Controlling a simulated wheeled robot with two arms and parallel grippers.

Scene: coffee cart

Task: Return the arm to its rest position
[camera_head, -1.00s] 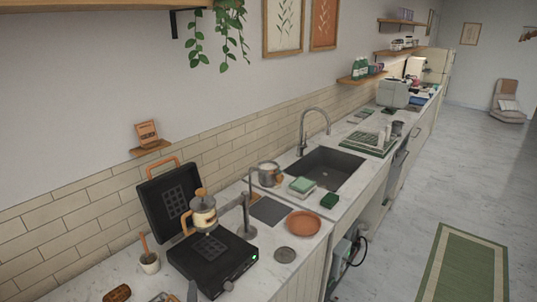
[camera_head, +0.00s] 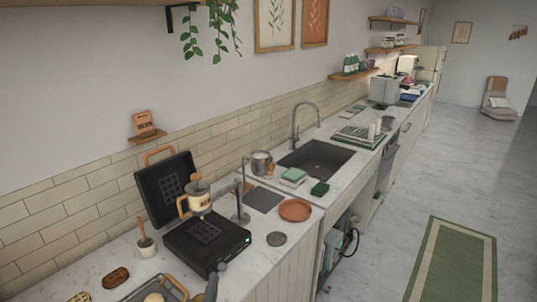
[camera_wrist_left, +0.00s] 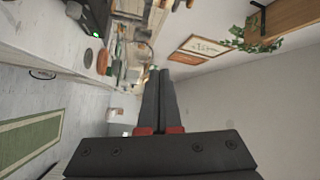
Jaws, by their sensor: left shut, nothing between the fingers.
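My left gripper (camera_head: 212,286) shows at the bottom edge of the head view as a dark, narrow shape, in front of the black waffle maker (camera_head: 207,241). In the left wrist view, the gripper's two dark fingers (camera_wrist_left: 158,80) lie side by side, shut, with nothing between them. Most of my left arm is outside the head view. My right gripper is not in view.
The waffle maker stands open on the counter (camera_head: 95,258). Near it are a press-like pot (camera_head: 200,198), a cup with a brush (camera_head: 146,247), a tray (camera_head: 177,286) and waffles (camera_head: 115,277). An orange plate (camera_head: 295,210) and sink (camera_head: 318,160) are beyond.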

